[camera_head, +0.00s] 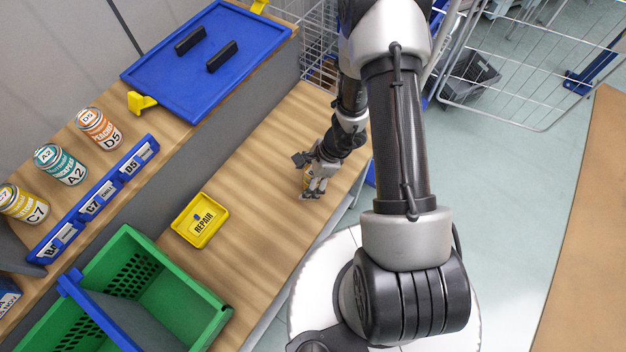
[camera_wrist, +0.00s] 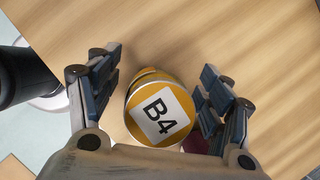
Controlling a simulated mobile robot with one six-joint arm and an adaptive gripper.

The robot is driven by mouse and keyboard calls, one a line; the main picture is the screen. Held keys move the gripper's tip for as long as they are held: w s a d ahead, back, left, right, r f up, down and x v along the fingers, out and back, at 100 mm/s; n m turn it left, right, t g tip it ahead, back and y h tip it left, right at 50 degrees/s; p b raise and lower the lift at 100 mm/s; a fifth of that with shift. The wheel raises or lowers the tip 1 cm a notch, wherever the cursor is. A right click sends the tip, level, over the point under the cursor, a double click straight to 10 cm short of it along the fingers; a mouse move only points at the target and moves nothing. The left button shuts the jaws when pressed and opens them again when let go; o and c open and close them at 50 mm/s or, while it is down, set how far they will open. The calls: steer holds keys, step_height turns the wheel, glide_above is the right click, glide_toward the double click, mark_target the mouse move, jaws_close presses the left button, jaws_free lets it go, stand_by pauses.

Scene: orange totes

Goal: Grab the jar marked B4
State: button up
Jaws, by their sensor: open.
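The jar marked B4 (camera_wrist: 156,112) has a yellow-orange lid with a white label, seen from above in the wrist view. It stands on the wooden bench between the fingers of my gripper (camera_wrist: 160,98). The fingers are open, one on each side of the jar, with a visible gap on the left side and a narrower one on the right. In the head view my gripper (camera_head: 316,186) is over the bench near its right edge. There the jar is mostly hidden by the gripper.
A yellow REPAIR tray (camera_head: 201,220) lies left of my gripper on the bench. Jars D5 (camera_head: 99,128), A2 (camera_head: 60,165) and C7 (camera_head: 22,203) stand on the upper shelf. A green crate (camera_head: 205,315) is at lower left. A dark red round thing (camera_wrist: 195,143) shows beside the jar.

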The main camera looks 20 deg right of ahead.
steer(key=shift+c, duration=0.6)
steer(key=c, duration=1.3)
